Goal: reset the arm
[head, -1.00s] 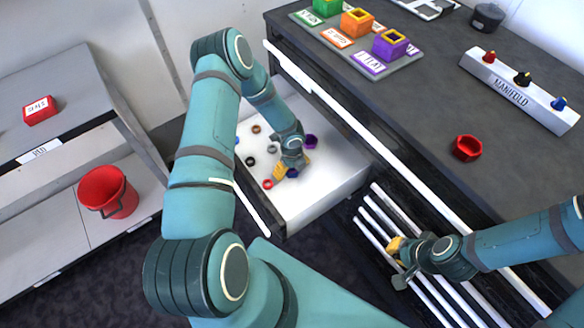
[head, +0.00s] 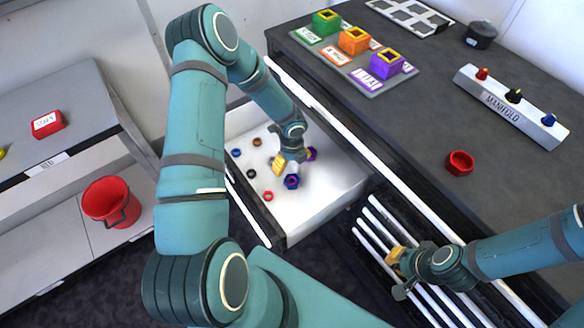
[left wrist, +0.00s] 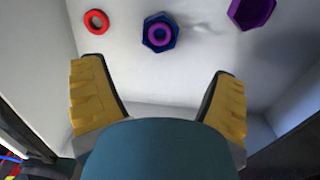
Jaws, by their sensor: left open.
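My left gripper (head: 281,162) hangs over the open white drawer (head: 325,195), with nothing between its fingers. The left wrist view shows its two yellow fingers (left wrist: 156,75) spread wide apart. Beyond them a purple ring (left wrist: 158,34) sits inside a blue hex nut (left wrist: 146,43) on the drawer floor. The blue nut also shows below the gripper in the head view (head: 292,182). My right gripper (head: 397,268) is over the white bars at the counter's front; its finger gap is not clear.
The drawer holds a red ring (head: 268,196), a purple nut (left wrist: 250,10) and several small rings. A red nut (head: 459,163) and the manifold (head: 512,105) are on the dark counter. Colored boxes (head: 354,40) stand at its back. A red bucket (head: 110,201) is at left.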

